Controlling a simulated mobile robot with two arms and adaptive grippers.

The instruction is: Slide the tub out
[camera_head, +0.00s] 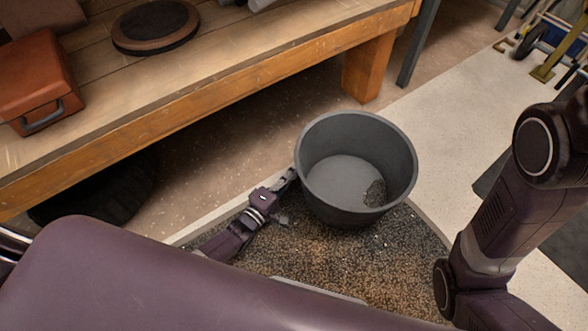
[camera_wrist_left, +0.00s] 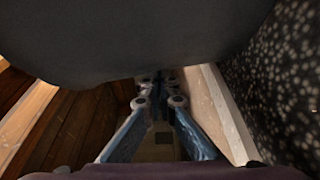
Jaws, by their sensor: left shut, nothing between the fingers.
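A dark grey round tub (camera_head: 355,170) stands upright on a speckled gravel-like mat, clear of the bench above it. A small dark patch lies on its inner floor at the right. My left gripper (camera_head: 287,181) is low at the tub's left side, its tips at or very near the outer wall; I cannot tell if they touch. In the left wrist view the gripper (camera_wrist_left: 160,88) is shut with nothing between its fingers, and the tub's grey wall (camera_wrist_left: 140,40) fills the top of the picture. My right arm shows at the right of the head view, but its gripper is out of view.
A wooden bench (camera_head: 230,95) runs along the upper left, with a brown case (camera_head: 38,82) and a round dark disc (camera_head: 155,26) on it. A dark tyre-like object (camera_head: 100,190) lies under it. Pale floor (camera_head: 455,130) to the tub's right is clear.

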